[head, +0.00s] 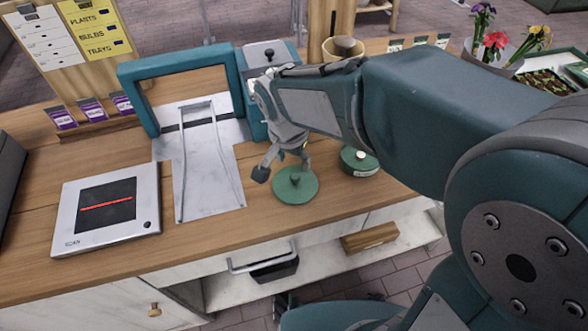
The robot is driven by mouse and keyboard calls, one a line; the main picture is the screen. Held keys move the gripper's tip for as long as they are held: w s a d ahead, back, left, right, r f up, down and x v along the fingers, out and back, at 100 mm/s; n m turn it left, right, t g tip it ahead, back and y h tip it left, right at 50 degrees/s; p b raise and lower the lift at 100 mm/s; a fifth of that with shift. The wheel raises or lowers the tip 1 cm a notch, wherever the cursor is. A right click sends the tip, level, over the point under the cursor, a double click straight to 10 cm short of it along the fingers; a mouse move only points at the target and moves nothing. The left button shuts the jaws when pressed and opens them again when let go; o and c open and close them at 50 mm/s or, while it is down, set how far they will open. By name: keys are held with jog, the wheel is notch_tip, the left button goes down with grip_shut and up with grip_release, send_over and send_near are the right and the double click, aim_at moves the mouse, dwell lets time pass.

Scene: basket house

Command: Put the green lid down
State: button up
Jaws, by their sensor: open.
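The green lid (295,190) is a flat round disc with a small darker knob on top. It appears to lie flat on the wooden counter (245,215) near its front edge. My gripper (281,168) is open just above the lid, with one finger to the left of the knob and the other behind or to the right of it. Whether a finger touches the knob cannot be told. A green round tin (358,162) with a pale knob stands to the right of the lid.
A teal-framed machine with a metal chute (208,170) stands left of the lid. A scanner pad (106,209) lies further left. Seed packets (92,110) and a sign board (72,35) are at the back left. Potted flowers (495,45) stand at the back right. A drawer handle (262,262) juts out below the counter edge.

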notch_tip(320, 180, up, 5)
jog(key=s+d+r+n+t, duration=0.4)
jog(key=s+d, duration=0.8)
jog(key=d, duration=0.4)
jog(key=shift+s+d+r+n+y, duration=0.15)
jog(key=shift+s+r+n+y, duration=0.2)
jog(key=shift+n, duration=0.35)
jog(key=shift+w+f, duration=0.15)
